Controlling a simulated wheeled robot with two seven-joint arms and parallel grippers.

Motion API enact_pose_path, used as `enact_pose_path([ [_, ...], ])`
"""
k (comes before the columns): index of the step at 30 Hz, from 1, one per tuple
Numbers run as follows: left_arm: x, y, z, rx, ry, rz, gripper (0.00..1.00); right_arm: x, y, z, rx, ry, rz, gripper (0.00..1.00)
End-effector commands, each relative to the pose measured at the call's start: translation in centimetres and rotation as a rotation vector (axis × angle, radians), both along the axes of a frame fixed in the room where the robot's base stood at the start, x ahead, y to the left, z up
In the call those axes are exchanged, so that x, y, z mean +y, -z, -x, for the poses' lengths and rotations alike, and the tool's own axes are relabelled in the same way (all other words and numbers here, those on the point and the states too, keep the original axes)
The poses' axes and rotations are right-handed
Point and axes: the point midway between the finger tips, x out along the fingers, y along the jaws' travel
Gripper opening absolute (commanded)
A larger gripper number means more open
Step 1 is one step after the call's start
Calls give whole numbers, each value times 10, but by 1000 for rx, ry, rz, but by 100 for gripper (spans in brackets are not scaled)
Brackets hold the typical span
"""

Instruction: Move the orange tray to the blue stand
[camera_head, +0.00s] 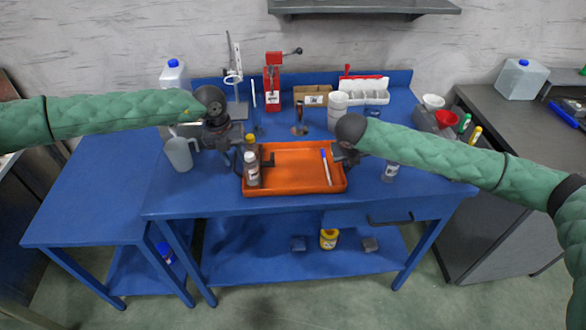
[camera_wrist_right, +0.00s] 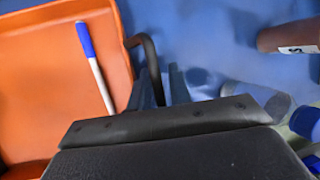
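The orange tray (camera_head: 285,184) lies flat on the higher blue workbench, with a dark handle at each short end. It carries a bottle (camera_head: 252,170) at its left and a blue-capped white marker (camera_head: 326,167) at its right. My left gripper (camera_head: 240,157) is at the left handle; its fingers are too small to read. My right gripper (camera_head: 345,155) is at the right handle. In the right wrist view, its fingers (camera_wrist_right: 164,88) show a narrow gap, with the dark handle (camera_wrist_right: 150,62) at them. A lower blue table (camera_head: 95,190), seemingly the blue stand, adjoins on the left, its top bare.
A grey jug (camera_head: 180,154) stands left of the tray, and a bottle (camera_head: 391,172) to its right. A red press (camera_head: 273,82), a white cup (camera_head: 337,110) and a white bin rack (camera_head: 363,92) stand behind. A grey cabinet (camera_head: 500,140) is at the right.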

Motion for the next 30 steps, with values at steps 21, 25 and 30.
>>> enact_pose_path([
  [21,1,-3,0,0,-1,0,0,0,-3,0,-1,1,0,0],
  [25,1,-8,0,0,-1,-1,0,0,-9,0,-1,1,0,0],
  [30,1,-20,0,0,-1,-1,0,0,-20,0,-1,1,1,0],
])
